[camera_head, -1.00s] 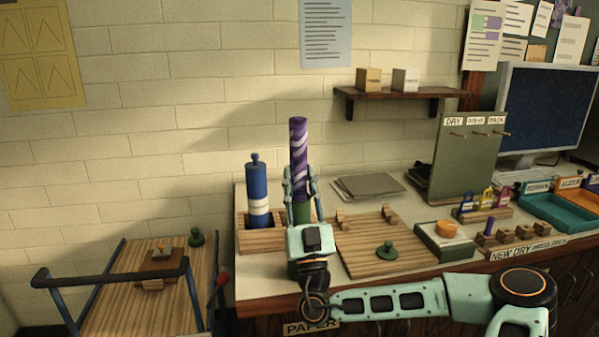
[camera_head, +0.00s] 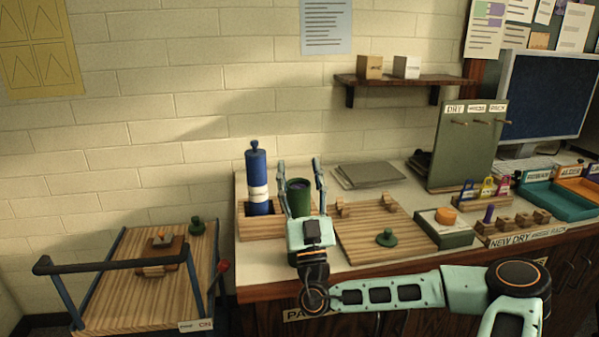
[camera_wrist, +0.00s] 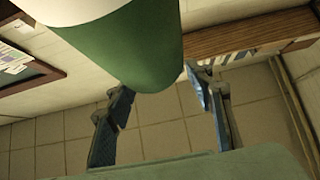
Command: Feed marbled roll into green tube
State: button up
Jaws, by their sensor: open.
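The green tube (camera_head: 300,204) stands upright on the bench beside a blue capped tube. A little purple of the marbled roll (camera_head: 299,184) shows inside its dark open top; the rest of the roll is hidden in the tube. My gripper (camera_head: 299,162) is open and empty, with its fingers spread to either side of the tube's mouth and their tips above the rim. In the wrist view, the green tube (camera_wrist: 145,40) with a pale band fills the top, and my open fingers (camera_wrist: 160,80) show below it.
The blue tube (camera_head: 257,184) stands close on the left in a wooden rack (camera_head: 262,229). A wooden board (camera_head: 365,244) with a green knob lies to the right, and grey sheets (camera_head: 367,175) lie behind. A wooden cart (camera_head: 130,287) is at left.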

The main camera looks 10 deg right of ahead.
jog(key=v, duration=1.2)
dwell(0.5)
